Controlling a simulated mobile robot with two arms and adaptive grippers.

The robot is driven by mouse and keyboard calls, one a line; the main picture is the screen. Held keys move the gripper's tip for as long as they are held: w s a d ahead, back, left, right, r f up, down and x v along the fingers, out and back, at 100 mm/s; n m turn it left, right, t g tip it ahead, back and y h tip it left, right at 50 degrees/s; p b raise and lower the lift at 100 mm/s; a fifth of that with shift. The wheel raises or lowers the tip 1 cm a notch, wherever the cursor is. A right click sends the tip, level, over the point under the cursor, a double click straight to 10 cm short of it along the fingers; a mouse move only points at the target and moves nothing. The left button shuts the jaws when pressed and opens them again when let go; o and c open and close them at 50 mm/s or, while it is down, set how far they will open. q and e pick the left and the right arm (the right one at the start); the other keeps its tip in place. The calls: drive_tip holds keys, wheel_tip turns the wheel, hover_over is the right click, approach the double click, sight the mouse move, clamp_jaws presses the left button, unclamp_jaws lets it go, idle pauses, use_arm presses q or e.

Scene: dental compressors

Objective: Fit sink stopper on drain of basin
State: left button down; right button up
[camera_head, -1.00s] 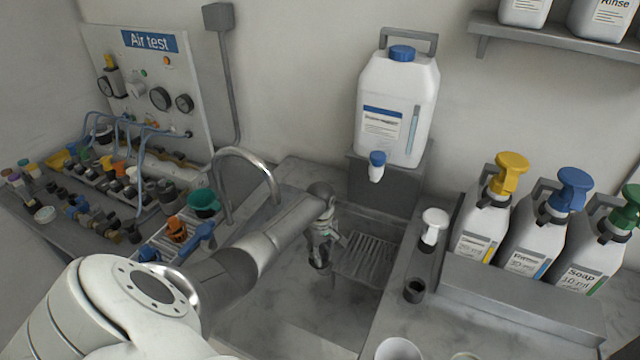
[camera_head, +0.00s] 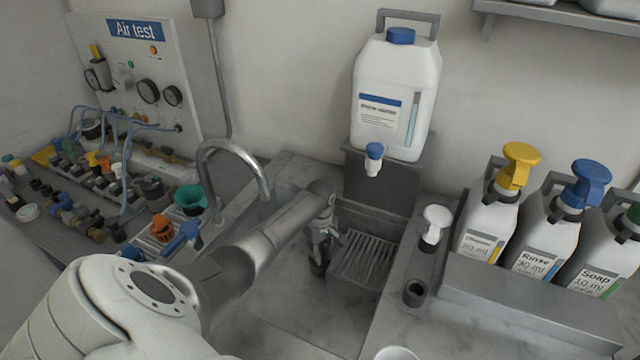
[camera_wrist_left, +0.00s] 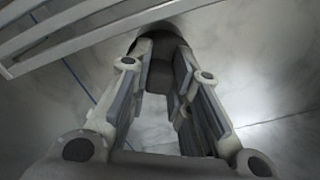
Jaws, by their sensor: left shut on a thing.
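My left gripper (camera_head: 320,255) points down into the grey basin (camera_head: 280,318), just left of the slatted rack. It is shut on a dark, round-bodied piece, the sink stopper (camera_head: 318,269). In the left wrist view the stopper (camera_wrist_left: 160,72) shows between the two fingers (camera_wrist_left: 158,62), with a pale basin surface beyond it. I cannot tell whether the stopper touches the basin floor. The drain does not show in either view; the gripper and stopper may hide it. My right gripper is not in view.
The slatted rack (camera_head: 366,256) lies close right of my left gripper. A curved faucet (camera_head: 235,150) rises at the left. A white jug (camera_head: 395,95) with a tap stands behind. Pump bottles (camera_head: 485,225) line the right counter. The front of the basin is clear.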

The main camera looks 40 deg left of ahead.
use_arm(q)
drive_tip(key=shift+f, duration=0.35)
idle(0.4)
drive_tip(key=shift+f, duration=0.15)
drive_tip(key=shift+f+b, duration=0.45)
drive_tip(key=shift+f, duration=0.6)
drive_tip(key=shift+f, duration=0.1)
